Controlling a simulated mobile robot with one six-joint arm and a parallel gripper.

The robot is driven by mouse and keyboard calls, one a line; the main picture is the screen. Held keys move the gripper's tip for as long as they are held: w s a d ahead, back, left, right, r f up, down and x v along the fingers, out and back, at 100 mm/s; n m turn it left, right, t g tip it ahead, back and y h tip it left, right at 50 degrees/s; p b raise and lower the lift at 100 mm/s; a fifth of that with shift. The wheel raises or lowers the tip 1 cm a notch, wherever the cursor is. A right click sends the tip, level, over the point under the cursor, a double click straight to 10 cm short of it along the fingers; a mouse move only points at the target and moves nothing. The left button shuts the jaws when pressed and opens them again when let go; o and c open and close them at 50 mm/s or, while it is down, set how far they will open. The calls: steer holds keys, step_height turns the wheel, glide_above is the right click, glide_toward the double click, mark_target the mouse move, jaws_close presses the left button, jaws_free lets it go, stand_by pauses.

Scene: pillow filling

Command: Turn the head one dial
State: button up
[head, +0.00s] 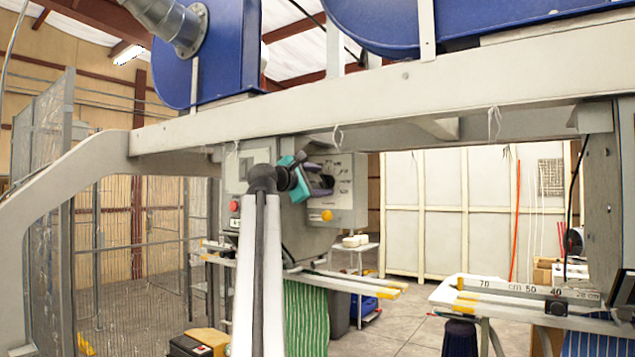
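A grey control box (347,198) hangs under the beam, with small dark controls and markings on its face. An orange-yellow round knob (327,215) sits low on it. My gripper (322,186), dark purple beyond a teal wrist, is in front of the box's upper left part, above the orange knob. Its fingers overlap the panel, and I cannot tell whether they touch it or are open or shut. I cannot make out which control is the head one dial; the gripper may hide it.
A second box with a red button (234,206) is left of my arm. A pale overhead beam (400,110) carries blue housings (215,60). Yellow-tipped rails (345,284) and a measuring-scale table (520,296) stand lower right. Wire fencing (110,220) is at left; open floor (405,325) lies between the tables.

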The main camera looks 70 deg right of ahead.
steer(key=shift+a, duration=0.1)
steer(key=shift+f, duration=0.1)
steer(key=shift+a, duration=0.7)
steer(key=b+v, duration=0.3)
steer(key=v, duration=0.9)
steer(key=shift+w+a+b, duration=0.15)
steer(key=shift+a+b, duration=0.1)
steer(key=shift+b, duration=0.1)
